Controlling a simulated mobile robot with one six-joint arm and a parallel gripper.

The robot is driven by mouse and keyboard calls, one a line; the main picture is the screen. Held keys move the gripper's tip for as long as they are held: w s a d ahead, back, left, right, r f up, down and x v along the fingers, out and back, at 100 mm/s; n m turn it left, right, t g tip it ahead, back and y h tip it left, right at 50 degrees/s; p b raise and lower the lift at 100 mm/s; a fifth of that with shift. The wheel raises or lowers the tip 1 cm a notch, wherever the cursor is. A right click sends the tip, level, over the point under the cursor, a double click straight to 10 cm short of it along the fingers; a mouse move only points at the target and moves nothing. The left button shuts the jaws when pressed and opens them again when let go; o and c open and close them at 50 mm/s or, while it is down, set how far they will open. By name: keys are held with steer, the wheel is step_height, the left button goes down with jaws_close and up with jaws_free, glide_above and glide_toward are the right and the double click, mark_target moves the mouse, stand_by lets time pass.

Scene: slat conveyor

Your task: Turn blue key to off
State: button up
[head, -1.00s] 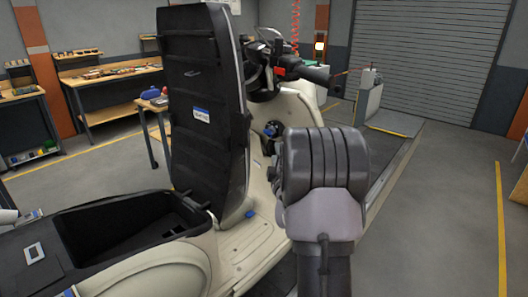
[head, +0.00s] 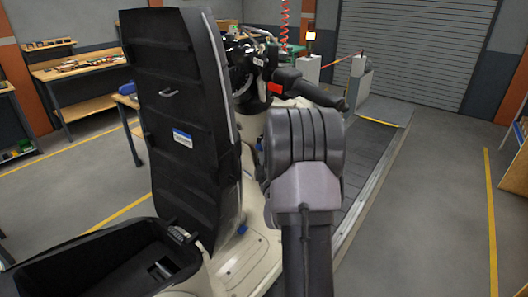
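A cream scooter (head: 232,262) stands in front of me with its black seat (head: 185,120) tipped up. A small blue part, which looks like the blue key (head: 259,145), shows on the inner front panel, just left of my arm. My arm covers most of the area around it, so I cannot tell how the key is turned. My gripper is hidden behind my own thick grey arm link, and I cannot see whether it touches the key.
The handlebar with its black grip (head: 318,95) and red switch reaches out above my arm. The raised seat stands close on the left. An open black storage well (head: 95,262) lies at lower left. A workbench (head: 88,80) is behind; the floor at right is clear.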

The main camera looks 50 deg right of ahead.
jaws_close()
steer(key=c, duration=0.6)
jaws_free()
jaws_close()
steer(key=shift+r+n+y+p, duration=0.3)
steer(key=shift+n+p, duration=0.1)
steer(key=shift+p, duration=0.8)
steer(key=n+g+p, duration=0.1)
steer(key=p, duration=0.1)
steer(key=shift+r+y+p, duration=0.15)
steer(key=shift+y+p, duration=0.15)
steer(key=shift+p, duration=0.05)
steer(key=o, duration=0.6)
jaws_free()
steer(key=shift+f, duration=0.2)
